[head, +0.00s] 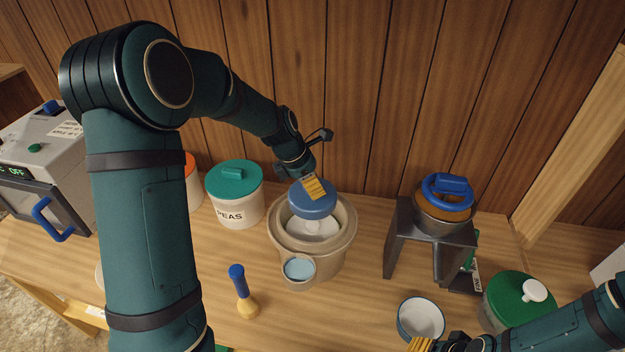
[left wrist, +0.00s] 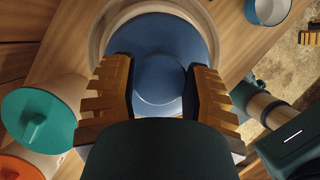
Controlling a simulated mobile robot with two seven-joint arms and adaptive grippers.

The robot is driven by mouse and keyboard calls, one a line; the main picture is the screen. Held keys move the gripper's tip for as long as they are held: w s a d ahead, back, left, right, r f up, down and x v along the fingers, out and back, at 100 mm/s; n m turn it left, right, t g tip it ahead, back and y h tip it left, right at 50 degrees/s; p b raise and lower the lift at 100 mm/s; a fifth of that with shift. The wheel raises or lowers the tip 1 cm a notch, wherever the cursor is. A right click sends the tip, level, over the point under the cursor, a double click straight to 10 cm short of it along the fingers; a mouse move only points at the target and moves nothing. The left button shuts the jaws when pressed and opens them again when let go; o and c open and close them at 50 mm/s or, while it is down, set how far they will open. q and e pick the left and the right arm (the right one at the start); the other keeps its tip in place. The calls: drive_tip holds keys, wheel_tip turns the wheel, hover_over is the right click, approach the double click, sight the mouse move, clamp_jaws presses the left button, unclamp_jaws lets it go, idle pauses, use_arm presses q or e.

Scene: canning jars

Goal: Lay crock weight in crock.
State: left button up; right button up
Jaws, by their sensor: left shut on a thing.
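The round blue crock weight (head: 309,205) is held level over the mouth of the beige crock (head: 340,245). My left gripper (head: 314,186) is above it, shut on its knob. In the left wrist view the weight (left wrist: 150,35) shows its round knob between the two yellow ridged fingers of the left gripper (left wrist: 163,82). A white piece with a small knob shows below the weight, inside the crock rim; I cannot tell whether it touches the weight. My right gripper (head: 418,344) is at the bottom edge, partly cut off, with yellow fingers.
A PEAS jar (head: 236,208) with a teal lid stands left of the crock. A small cup (head: 299,270) is at the crock's front. A blue-handled tool (head: 240,285), a dark stand (head: 400,235), a white bowl (head: 421,318) and a green lid (head: 519,300) are nearby.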

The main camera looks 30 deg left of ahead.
sight(299, 195)
use_arm(q)
drive_tip(key=shift+f+b, duration=2.6)
drive_tip(key=shift+f, duration=2.6)
use_arm(e)
drive_tip(key=shift+a+f, duration=0.15)
drive_tip(key=shift+f, duration=2.85)
use_arm(q)
drive_tip(key=shift+f, duration=0.45)
use_arm(e)
drive_tip(key=shift+f, duration=0.2)
use_arm(q)
drive_tip(key=o, duration=1.3)
drive_tip(key=v, duration=1.2)
drive_tip(key=shift+r, duration=0.1)
drive_tip(key=shift+d, duration=0.15)
use_arm(e)
drive_tip(key=shift+s, duration=0.1)
